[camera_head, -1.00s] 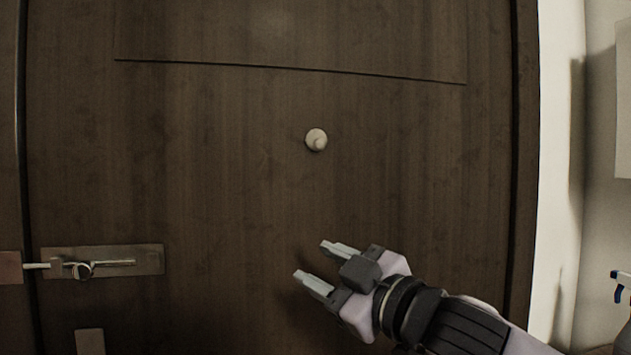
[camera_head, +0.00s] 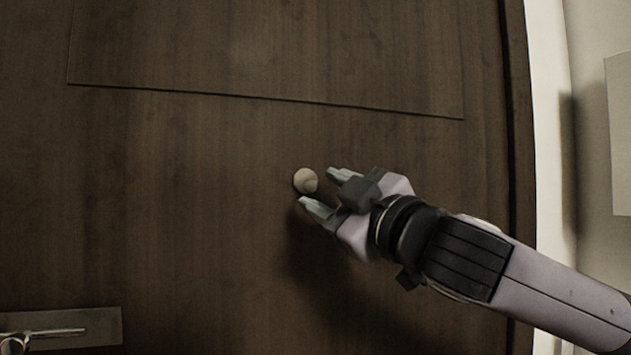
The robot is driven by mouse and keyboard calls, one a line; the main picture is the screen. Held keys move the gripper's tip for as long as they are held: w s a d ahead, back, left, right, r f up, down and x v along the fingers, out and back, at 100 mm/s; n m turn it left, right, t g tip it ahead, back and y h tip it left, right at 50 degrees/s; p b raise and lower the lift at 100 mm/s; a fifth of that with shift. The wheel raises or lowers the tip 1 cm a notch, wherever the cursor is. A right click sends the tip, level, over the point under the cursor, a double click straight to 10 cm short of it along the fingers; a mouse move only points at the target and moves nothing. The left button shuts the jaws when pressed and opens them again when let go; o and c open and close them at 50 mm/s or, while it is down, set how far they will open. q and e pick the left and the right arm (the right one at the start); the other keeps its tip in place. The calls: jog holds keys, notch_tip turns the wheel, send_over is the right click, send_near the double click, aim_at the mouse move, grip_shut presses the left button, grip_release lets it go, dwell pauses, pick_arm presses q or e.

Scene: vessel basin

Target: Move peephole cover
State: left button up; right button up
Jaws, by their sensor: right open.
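The peephole cover (camera_head: 306,181) is a small round cream piece on the dark wooden door (camera_head: 190,215), near the middle of the view. My right gripper (camera_head: 323,191) reaches in from the lower right. It is open, with one fingertip to the right of the cover and the other just below it. The cover is at the mouth of the jaws; I cannot tell whether the fingers touch it. My left gripper is not in view.
A metal latch (camera_head: 65,328) sits on the door at the lower left. The white wall (camera_head: 590,60) and door frame edge stand at the right. The door face left of the cover is clear.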

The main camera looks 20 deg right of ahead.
aim_at(308, 181)
jog(key=shift+p+x, duration=0.35)
jog(key=shift+x, duration=1.15)
